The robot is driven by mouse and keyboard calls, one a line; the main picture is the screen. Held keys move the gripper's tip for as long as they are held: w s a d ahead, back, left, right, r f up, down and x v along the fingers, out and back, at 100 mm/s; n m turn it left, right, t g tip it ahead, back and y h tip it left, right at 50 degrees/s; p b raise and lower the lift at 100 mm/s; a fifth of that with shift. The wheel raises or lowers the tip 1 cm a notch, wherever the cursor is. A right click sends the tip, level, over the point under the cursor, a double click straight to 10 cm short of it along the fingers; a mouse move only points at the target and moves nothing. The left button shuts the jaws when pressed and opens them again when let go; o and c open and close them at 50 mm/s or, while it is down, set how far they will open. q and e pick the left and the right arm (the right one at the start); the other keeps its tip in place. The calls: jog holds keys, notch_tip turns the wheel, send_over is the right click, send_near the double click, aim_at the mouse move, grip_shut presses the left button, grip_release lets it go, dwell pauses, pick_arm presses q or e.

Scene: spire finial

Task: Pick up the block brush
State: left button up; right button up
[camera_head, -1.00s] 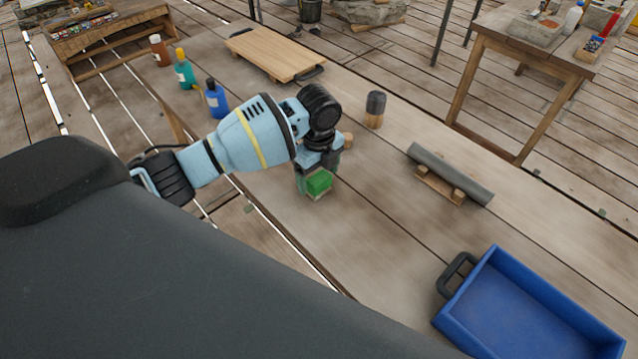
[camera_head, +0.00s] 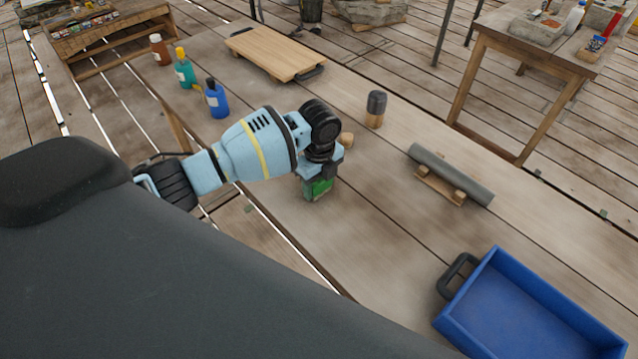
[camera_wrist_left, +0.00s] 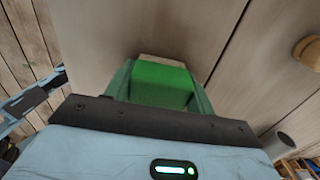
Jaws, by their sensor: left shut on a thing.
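The block brush (camera_head: 319,188) has a green block body and stands on the wooden bench below my left arm. In the left wrist view, the green block (camera_wrist_left: 160,84) sits between the two fingers, with a pale strip at its far edge. My left gripper (camera_head: 318,184) points down and is shut on the brush. The fingers cover the brush's sides, and I cannot tell whether its underside touches the bench. My right gripper is not in view.
A round wooden piece (camera_head: 346,140) and a dark-topped cylinder (camera_head: 376,105) stand just beyond the gripper. A grey roll (camera_head: 450,174) rests on a wooden cradle to the right. A blue tray (camera_head: 478,290) is at front right. Bottles (camera_head: 217,100) and a board (camera_head: 275,53) are farther back.

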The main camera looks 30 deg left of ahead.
pick_arm(q)
jog(key=shift+r, duration=0.85)
jog(key=shift+s+r, duration=0.2)
jog(key=shift+r, duration=0.8)
jog(key=s+r+p, duration=0.1)
jog(key=s, duration=1.4)
jog(key=shift+s+a+r+p, duration=0.15)
jog(key=shift+s+a+p, duration=0.1)
jog(key=shift+s+p, duration=0.1)
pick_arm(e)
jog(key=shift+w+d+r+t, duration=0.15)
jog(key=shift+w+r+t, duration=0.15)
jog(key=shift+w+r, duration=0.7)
